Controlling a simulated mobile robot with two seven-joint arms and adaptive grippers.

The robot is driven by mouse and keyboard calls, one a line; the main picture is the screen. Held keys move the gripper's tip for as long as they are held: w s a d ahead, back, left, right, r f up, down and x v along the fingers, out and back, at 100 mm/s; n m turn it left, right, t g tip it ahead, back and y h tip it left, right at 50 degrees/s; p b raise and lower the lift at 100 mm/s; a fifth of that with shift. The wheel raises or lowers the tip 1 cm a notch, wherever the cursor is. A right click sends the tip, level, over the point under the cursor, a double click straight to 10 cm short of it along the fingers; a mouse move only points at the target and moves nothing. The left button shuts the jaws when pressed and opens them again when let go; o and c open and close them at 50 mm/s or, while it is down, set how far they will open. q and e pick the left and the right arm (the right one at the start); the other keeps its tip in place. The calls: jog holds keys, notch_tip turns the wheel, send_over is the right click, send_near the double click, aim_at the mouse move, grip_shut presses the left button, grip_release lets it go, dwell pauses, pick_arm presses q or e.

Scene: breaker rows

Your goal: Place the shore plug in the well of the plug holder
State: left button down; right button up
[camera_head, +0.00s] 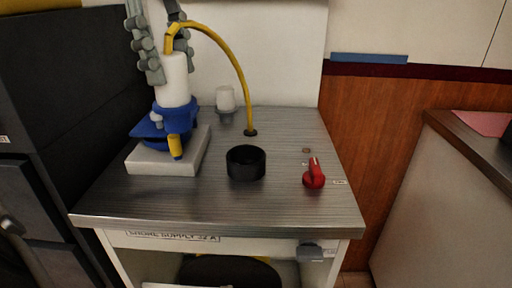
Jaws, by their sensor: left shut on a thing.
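The shore plug (174,82) is a white cylinder with a blue lower part, and a yellow cable comes from its top. It stands upright in or just above a blue socket with a yellow latch (175,146) on a pale block at the left of the cabinet top. My left gripper (171,64) reaches down from above, its grey jointed fingers on both sides of the plug's upper part, shut on it. The plug holder looks to be the black round cup (246,163) in the middle of the top; its well looks empty. My right gripper is not in view.
The yellow cable (236,73) arcs from the plug to a hole behind the cup. A red rotary switch (314,178) stands right of the cup. A small whitish cup-like item (226,98) stands at the back. The front strip of the metal top (220,207) is clear.

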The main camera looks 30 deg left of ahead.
pick_arm(q)
jog(key=w+d+f+p, duration=0.1)
jog(key=w+d+f, duration=0.5)
jog(key=w+f, duration=0.2)
notch_tip(320, 180, down, 2)
jog(key=shift+w+f, duration=0.2)
jog(key=shift+w, duration=0.2)
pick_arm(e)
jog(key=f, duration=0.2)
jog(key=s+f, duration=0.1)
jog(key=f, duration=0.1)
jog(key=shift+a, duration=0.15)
pick_arm(q)
jog(key=shift+f, duration=0.1)
jog(key=c, duration=0.9)
grip_release()
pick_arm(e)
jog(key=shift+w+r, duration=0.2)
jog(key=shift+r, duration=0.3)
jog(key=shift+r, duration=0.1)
